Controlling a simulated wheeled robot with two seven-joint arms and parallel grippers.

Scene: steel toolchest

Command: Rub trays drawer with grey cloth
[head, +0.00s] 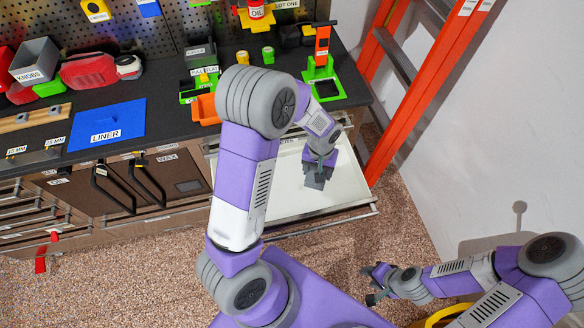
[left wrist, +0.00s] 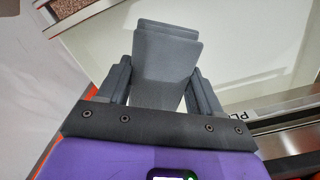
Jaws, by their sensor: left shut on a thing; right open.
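The trays drawer (head: 270,205) is pulled out below the worktop's right end, its pale floor bare. It also fills the upper part of the left wrist view (left wrist: 262,50). My left gripper (head: 320,163) reaches down over the drawer and is shut on the grey cloth (head: 315,182). In the left wrist view the folded cloth (left wrist: 166,65) sticks out between the two fingers (left wrist: 160,90). I cannot tell whether the cloth touches the drawer floor. My right gripper (head: 374,284) is open and empty, low at the right, away from the chest.
An orange ladder (head: 420,90) stands close to the drawer's right side, by a white wall (head: 510,130). The worktop holds a blue liner (head: 107,125), a grey knobs bin (head: 36,62) and a green-and-orange stand (head: 322,70). Speckled floor is free before the drawer.

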